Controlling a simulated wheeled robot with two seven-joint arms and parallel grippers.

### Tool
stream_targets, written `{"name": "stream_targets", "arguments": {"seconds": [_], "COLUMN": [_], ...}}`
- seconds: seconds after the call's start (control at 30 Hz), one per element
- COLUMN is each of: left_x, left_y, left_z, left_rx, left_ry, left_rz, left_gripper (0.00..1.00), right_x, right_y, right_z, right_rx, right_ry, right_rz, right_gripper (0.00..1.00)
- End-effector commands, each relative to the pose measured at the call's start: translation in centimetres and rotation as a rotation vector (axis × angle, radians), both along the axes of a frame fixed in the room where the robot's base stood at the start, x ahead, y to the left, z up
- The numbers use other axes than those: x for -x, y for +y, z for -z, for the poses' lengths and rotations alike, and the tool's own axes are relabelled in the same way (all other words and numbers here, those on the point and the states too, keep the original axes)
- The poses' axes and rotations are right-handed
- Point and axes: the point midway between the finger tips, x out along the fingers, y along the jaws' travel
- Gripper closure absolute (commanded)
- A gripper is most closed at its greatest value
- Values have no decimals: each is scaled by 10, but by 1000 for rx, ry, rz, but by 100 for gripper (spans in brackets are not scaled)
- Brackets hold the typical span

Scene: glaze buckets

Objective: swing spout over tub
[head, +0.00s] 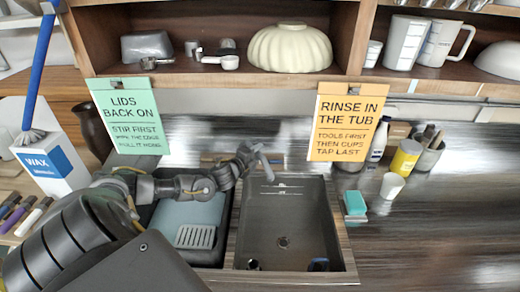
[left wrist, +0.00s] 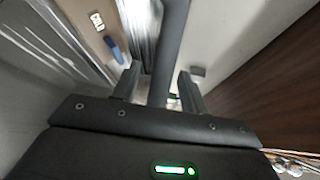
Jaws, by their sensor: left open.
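The tub (head: 288,222) is a dark grey rectangular basin with a drain, sunk in the counter at the middle of the head view. The grey spout (head: 266,168) shows at its back left corner, beside my left gripper (head: 250,156). In the left wrist view the spout (left wrist: 171,45) is a grey bar running between the two fingers of my left gripper (left wrist: 158,88). The fingers are open on either side of it; whether either touches it I cannot tell. The spout's base is mostly hidden behind the gripper. My right gripper is not in view.
A green-and-white sponge (head: 355,203) and a white cup (head: 392,186) sit to the right. Green (head: 130,120) and orange (head: 347,122) signs hang from the shelf.

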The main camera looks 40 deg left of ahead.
Motion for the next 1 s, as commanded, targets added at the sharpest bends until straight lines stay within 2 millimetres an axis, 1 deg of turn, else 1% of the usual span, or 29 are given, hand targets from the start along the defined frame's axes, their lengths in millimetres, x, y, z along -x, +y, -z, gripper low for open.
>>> {"name": "stream_targets", "arguments": {"seconds": [0.03,0.1,0.23,0.57,0.8,0.9,1.0], "left_x": [-7,-14,-22,-24,-24,-24,-24], "left_y": [1,2,3,3,3,3,3], "left_z": [-1,1,3,5,5,5,5], "left_rx": [0,1,1,0,0,0,0], "left_ry": [-2,-1,-1,0,0,0,0], "left_rz": [-2,-1,0,1,1,1,1], "left_gripper": [57,57,57,57,88,100,100], "right_x": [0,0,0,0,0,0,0], "right_y": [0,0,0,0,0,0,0], "right_z": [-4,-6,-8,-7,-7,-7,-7], "right_rx": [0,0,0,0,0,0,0], "right_ry": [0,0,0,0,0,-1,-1], "right_rz": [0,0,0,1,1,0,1], "right_gripper": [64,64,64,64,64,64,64]}}
